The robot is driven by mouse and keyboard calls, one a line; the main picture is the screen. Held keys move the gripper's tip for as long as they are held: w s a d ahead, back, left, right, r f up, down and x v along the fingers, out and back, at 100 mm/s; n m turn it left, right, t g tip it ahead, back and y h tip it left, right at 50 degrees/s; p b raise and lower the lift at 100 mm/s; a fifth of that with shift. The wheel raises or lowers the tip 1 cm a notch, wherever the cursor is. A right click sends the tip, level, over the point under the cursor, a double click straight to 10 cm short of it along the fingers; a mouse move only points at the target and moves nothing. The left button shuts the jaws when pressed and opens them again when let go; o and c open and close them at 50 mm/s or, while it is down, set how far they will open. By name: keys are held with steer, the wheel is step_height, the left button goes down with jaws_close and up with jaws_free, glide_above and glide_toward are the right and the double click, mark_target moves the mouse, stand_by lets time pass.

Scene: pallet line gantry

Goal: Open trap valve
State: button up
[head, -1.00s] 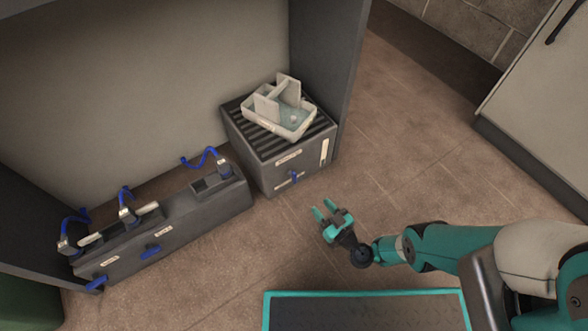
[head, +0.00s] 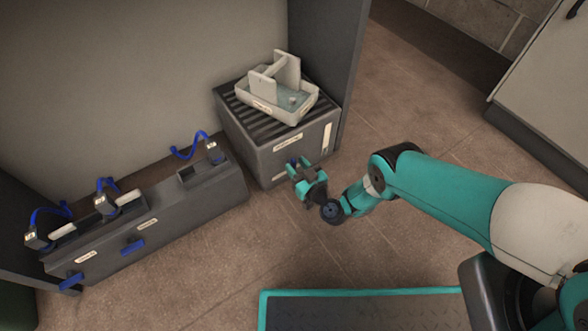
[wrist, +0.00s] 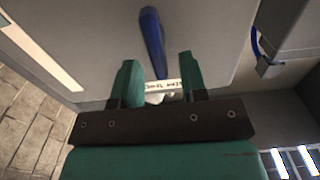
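A blue valve handle (wrist: 152,42) sticks out from the front of a grey box (head: 262,152) with a slatted top. In the wrist view it lies just beyond and between my fingertips, with a small white label (wrist: 163,86) below it. My gripper (head: 299,166) is in front of the box's lower front face. In the wrist view its two teal fingers (wrist: 160,62) are apart, with nothing seen held between them. In the head view my gripper hides most of the handle. I cannot tell whether the fingers touch it.
A white divided tray (head: 277,107) sits on the box. A long grey unit (head: 190,206) with blue handles and blue hoses stands to the left. A dark side wall (head: 335,60) rises behind the box. The tiled floor (head: 430,110) to the right is clear.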

steer(key=shift+b+x, duration=0.6)
steer(key=shift+x, duration=0.35)
steer(key=shift+c, duration=0.5)
jaws_close()
